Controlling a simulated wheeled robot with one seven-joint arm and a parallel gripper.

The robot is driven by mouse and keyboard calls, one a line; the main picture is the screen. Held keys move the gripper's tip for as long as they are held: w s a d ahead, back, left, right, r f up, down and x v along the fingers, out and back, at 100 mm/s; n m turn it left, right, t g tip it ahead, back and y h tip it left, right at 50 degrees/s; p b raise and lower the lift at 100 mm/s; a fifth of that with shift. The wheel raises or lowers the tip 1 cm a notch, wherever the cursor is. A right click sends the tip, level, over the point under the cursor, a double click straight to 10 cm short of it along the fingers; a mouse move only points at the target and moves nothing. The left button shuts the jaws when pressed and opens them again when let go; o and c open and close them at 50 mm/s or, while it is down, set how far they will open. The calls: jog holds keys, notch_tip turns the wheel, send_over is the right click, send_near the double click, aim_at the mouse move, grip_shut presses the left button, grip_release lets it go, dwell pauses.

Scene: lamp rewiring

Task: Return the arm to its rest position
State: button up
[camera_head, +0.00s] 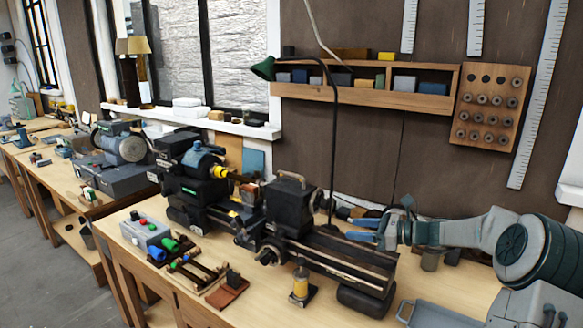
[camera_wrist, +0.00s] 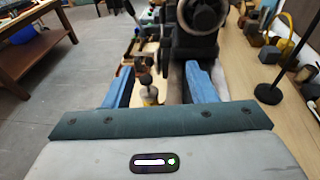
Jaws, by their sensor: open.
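My gripper (camera_head: 362,229) is at the right of the head view, above the workbench (camera_head: 125,240) and beside the right end of the lathe (camera_head: 290,215). Its two blue fingers point left and are apart, with nothing visible between them. In the wrist view my gripper (camera_wrist: 158,88) also shows both blue fingers spread, with a gap between them. The lathe (camera_wrist: 195,30) stands beyond the fingers there. A small yellow and grey bottle (camera_wrist: 149,92) shows in the gap, lower down on the bench. My arm reaches in from the right edge of the head view.
A green-shaded lamp (camera_head: 264,69) with a tall curved black stem stands behind the lathe. A grey tray (camera_head: 440,314) lies at the front right. A control box (camera_head: 146,232) with colored buttons is at the left. A wall shelf (camera_head: 365,88) hangs behind. The floor (camera_head: 45,265) at left is clear.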

jog(key=s+a+n+g+h, duration=0.35)
jog(key=s+a+n, duration=0.25)
jog(key=s, duration=0.3)
jog(key=s+a+n+g+h, duration=0.2)
jog(key=s+a+n+h, duration=0.3)
jog(key=s, duration=0.3)
jog(key=s+d+n+t+h, duration=0.1)
jog(key=s+d+n+h, duration=0.1)
jog(key=s+n, duration=0.4)
jog(key=s+d+n+h, duration=0.2)
jog(key=s+n, duration=0.5)
jog(key=s, duration=0.6)
jog(key=shift+s+d+t+h, duration=0.2)
jog(key=shift+s+t+h, duration=0.2)
jog(key=shift+h, duration=0.25)
